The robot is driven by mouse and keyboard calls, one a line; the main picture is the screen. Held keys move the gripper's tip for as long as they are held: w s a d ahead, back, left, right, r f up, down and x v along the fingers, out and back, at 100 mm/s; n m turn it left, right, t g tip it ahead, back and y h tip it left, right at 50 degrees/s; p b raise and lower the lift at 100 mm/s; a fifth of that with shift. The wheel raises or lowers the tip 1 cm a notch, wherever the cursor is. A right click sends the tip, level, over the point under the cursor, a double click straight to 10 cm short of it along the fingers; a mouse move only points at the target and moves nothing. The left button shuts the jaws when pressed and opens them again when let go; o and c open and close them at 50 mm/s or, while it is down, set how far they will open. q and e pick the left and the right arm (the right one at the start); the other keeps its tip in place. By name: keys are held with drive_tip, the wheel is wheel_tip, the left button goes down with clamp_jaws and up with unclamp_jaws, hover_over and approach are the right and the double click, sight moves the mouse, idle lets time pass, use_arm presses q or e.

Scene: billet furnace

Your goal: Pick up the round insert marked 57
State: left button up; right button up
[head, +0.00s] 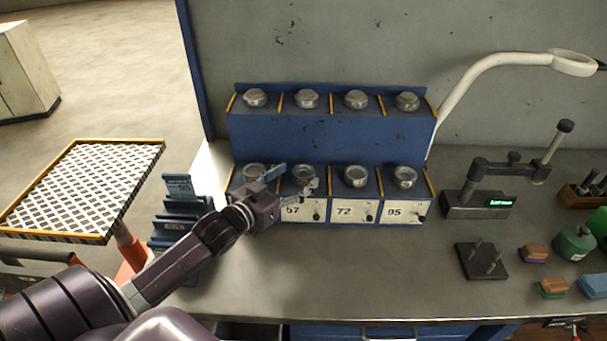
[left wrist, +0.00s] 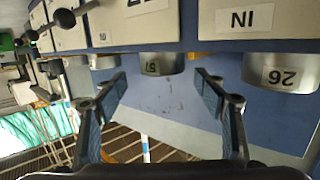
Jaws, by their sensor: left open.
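The round metal insert (head: 304,174) in the lower row of the blue rack (head: 330,138) sits above the plate marked 57 (head: 292,211). My left gripper (head: 293,181) is open in front of this insert, its fingers partly covering it and the neighbouring slot on the left. In the left wrist view a round insert (left wrist: 163,64) with a small dark marking, hard to read, shows beyond and between the open fingers (left wrist: 162,82), with nothing held. Another insert labelled 26 (left wrist: 283,77) shows at the right. My right gripper is not in view.
Other inserts stand in the rack's upper row (head: 307,99) and lower row (head: 356,176). A blue stepped holder (head: 180,222) is left of the rack. A gauge with a green display (head: 478,203) and a dark pegged block (head: 482,261) stand right. The bench (head: 350,280) before the rack is clear.

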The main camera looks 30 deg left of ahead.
sight(309, 167)
use_arm(q)
drive_tip(key=w, duration=0.3)
drive_tip(key=shift+a+f+p, duration=0.15)
drive_tip(key=shift+f+p, duration=0.2)
drive_tip(key=shift+p, duration=0.05)
drive_tip(key=shift+w+f, duration=0.25)
drive_tip(key=shift+w, duration=0.45)
drive_tip(key=shift+c, duration=0.7)
drive_tip(key=c, duration=1.5)
clamp_jaws()
drive_tip(key=shift+r, duration=0.15)
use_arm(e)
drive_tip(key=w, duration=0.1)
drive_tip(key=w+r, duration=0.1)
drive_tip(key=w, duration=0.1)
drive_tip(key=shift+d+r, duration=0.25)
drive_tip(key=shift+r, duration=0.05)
